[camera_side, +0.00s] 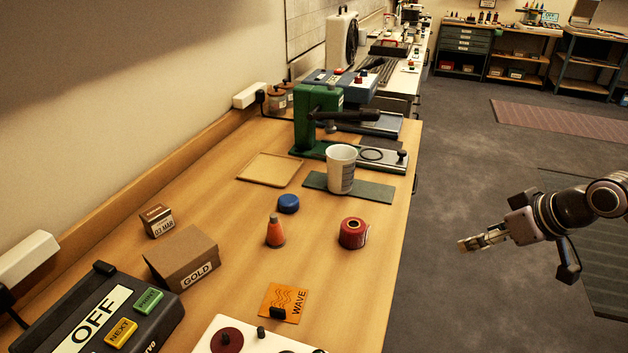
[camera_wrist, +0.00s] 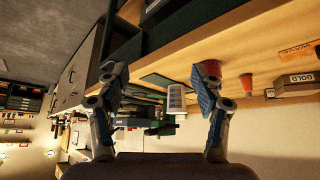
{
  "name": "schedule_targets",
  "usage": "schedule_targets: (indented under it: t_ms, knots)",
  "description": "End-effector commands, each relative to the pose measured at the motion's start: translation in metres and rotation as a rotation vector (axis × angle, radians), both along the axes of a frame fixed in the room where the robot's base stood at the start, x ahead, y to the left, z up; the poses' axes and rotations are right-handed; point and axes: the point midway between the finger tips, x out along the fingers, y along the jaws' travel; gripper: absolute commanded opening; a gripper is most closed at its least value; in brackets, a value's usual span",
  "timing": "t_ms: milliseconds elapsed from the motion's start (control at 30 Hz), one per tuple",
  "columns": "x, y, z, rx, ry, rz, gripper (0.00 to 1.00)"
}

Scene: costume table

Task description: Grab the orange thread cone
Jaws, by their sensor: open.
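The orange thread cone (camera_side: 275,232) stands upright on the wooden table, with a dark tip. It also shows in the wrist view (camera_wrist: 246,83), right of the right-hand finger. My gripper (camera_side: 466,243) is off the table's right side, above the floor and well apart from the cone. In the wrist view my gripper (camera_wrist: 158,82) is open, its two fingers wide apart with nothing held between them. The wrist picture is upside down.
A red roll (camera_side: 354,233) stands right of the cone and a blue disc (camera_side: 288,204) behind it. The GOLD box (camera_side: 183,259) is at its left, the orange WAVE card (camera_side: 284,302) in front. A white cup (camera_side: 341,169) and green press (camera_side: 318,118) stand farther back.

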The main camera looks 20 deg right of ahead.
Motion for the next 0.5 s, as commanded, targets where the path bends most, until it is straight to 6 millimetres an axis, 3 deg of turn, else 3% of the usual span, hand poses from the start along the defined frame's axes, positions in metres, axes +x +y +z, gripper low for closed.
schedule_targets:
  t_ms: [267,500]
  knots:
    - [0.010,0.004,0.011,0.026,0.014,-0.024,0.66]
    - [0.059,0.026,0.058,0.154,0.094,-0.170,0.66]
